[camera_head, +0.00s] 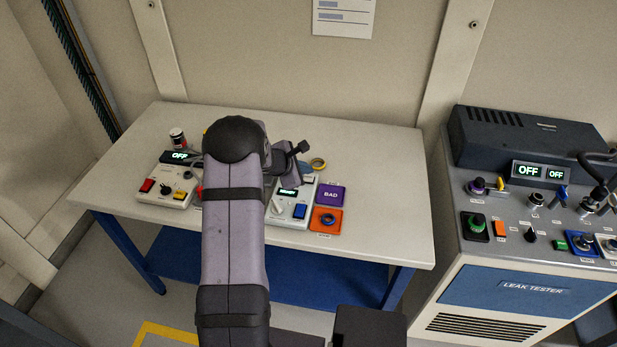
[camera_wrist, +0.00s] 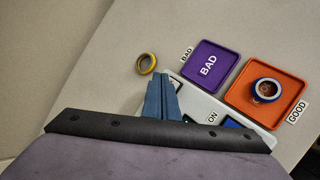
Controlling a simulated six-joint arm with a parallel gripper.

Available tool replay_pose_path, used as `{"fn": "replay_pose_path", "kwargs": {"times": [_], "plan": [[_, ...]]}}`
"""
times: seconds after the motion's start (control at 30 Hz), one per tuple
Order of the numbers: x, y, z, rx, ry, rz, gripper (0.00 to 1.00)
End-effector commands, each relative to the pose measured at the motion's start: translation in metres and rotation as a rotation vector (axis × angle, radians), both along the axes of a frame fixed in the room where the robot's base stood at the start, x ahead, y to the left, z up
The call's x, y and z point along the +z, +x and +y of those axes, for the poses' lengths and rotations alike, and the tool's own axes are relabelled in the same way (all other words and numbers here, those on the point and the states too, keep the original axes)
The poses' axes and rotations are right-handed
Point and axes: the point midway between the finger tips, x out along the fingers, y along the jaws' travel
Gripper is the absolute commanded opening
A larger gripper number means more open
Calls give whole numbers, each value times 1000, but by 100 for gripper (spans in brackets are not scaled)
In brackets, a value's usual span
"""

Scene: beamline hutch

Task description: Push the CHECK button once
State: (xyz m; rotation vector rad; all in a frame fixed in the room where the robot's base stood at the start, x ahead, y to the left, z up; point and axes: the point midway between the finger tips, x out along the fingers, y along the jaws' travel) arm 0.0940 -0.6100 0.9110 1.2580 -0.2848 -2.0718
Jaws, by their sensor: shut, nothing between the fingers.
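No CHECK label can be read in either view. A white control box (camera_head: 288,223) near the table's middle has a lit display (camera_head: 288,192), a pale knob (camera_head: 277,206) and a blue button (camera_head: 299,212). My gripper is shut and empty, over the far end of this box; its blue-grey fingers (camera_wrist: 162,80) show in the wrist view. The box (camera_wrist: 206,106) passes under and beside them, with a small labelled part (camera_wrist: 176,84) partly hidden by the fingertips. I cannot tell whether the fingers touch it. My arm hides part of the table.
A yellow ring (camera_wrist: 146,63) lies beyond the fingertips. A purple BAD tray (camera_wrist: 211,66) and an orange GOOD tray (camera_wrist: 287,85) holding a blue-rimmed ring (camera_wrist: 265,90) stand beside the box.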

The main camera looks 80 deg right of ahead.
Motion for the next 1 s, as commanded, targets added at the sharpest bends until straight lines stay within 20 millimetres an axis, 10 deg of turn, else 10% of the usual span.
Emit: {"fn": "replay_pose_path", "kwargs": {"times": [1.0], "plan": [[-9,0,0,-1,0,-1,0]]}}
